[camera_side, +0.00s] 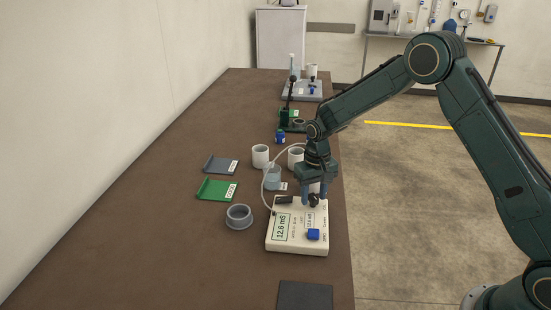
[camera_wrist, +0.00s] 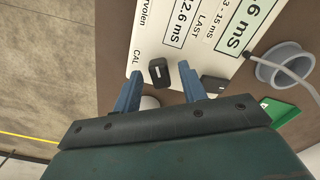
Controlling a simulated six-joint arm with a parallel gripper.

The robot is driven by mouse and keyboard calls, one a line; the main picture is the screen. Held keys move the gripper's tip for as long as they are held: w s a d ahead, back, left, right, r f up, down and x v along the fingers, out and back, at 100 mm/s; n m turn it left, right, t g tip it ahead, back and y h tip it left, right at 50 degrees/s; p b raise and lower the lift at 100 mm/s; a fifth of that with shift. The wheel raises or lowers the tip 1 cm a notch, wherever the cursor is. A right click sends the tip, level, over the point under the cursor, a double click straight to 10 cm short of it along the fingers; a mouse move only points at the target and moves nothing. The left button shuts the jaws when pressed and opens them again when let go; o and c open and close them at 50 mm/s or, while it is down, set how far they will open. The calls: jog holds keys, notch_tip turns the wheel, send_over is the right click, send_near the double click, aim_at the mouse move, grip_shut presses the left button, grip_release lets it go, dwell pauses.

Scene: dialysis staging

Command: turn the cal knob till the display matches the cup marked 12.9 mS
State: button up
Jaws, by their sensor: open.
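The cream meter (camera_side: 297,245) stands near the table's right edge, its display (camera_side: 282,228) reading 12.6 mS. The wrist view shows the display's large digits cut off, with a smaller LAST panel (camera_wrist: 190,22) reading 12.6 mS. The black cal knob (camera_wrist: 158,72), with a white pointer line, sits beside the CAL print. My gripper (camera_wrist: 161,70) is open, its blue fingers on either side of the knob, with visible gaps. In the side view my gripper (camera_side: 314,201) is low over the meter's far end. No cup's 12.9 mS mark is legible.
White cups (camera_side: 260,156) (camera_side: 295,157) and a bluish beaker (camera_side: 272,178) with a tube stand behind the meter. A grey ring-shaped dish (camera_side: 239,217), green tray (camera_side: 216,190) and grey tray (camera_side: 219,165) lie left. A dark mat (camera_side: 305,296) is in front. The table's left is clear.

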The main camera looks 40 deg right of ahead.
grip_shut()
jog(key=shift+m, duration=2.9)
grip_release()
jog(key=shift+r, duration=0.1)
